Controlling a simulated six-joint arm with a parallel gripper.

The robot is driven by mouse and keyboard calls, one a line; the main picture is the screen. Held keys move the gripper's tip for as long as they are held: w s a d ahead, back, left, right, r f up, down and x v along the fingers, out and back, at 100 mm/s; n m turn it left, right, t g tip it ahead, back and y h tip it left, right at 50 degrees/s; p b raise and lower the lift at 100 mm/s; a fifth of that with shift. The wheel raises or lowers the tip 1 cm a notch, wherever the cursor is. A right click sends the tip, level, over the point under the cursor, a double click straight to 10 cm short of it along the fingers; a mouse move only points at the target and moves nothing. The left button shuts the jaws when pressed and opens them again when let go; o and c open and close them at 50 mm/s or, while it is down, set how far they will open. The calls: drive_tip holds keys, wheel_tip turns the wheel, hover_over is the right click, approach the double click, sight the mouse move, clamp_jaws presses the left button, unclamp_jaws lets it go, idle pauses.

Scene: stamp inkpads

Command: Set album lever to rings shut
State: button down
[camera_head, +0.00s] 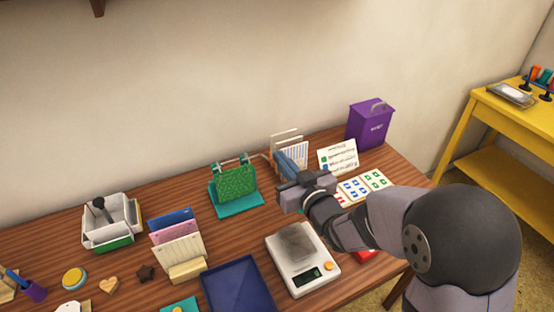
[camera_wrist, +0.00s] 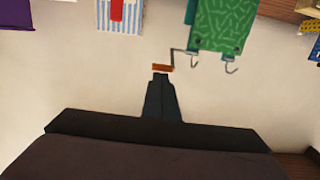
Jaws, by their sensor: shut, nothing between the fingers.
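The green patterned album (camera_head: 237,183) stands upright on a teal base (camera_head: 238,208) near the back of the table. In the wrist view, the album (camera_wrist: 222,22) hangs at the top of the picture. Its two metal rings (camera_wrist: 231,68) look like open hooks. A thin dark crank lever (camera_wrist: 174,56) leaves the album's side and ends in an orange-brown handle (camera_wrist: 162,67). My gripper (camera_wrist: 160,76) is shut and empty, its tips right at the handle; I cannot tell whether they touch. In the head view, my gripper (camera_head: 279,156) is right of the album.
An envelope rack (camera_head: 286,142), a white card (camera_head: 338,155) and a purple box (camera_head: 370,124) stand close to the right and behind. A scale (camera_head: 303,278) and a dark blue tray (camera_head: 238,287) lie in front. Pastel cards (camera_head: 178,240) stand left of the album.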

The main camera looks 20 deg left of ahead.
drive_tip(key=shift+s+d+f+t+y+b, duration=0.15)
drive_tip(key=shift+f+b, duration=0.75)
drive_tip(key=shift+b, duration=0.6)
drive_tip(key=shift+s+d+f+t+y+b, duration=0.15)
drive_tip(key=shift+f+b, duration=0.7)
drive_tip(key=shift+b, duration=0.6)
drive_tip(key=shift+d, duration=0.1)
drive_tip(key=v, duration=0.7)
drive_tip(key=shift+b, duration=0.35)
drive_tip(key=shift+s, duration=0.15)
drive_tip(key=shift+d, duration=0.15)
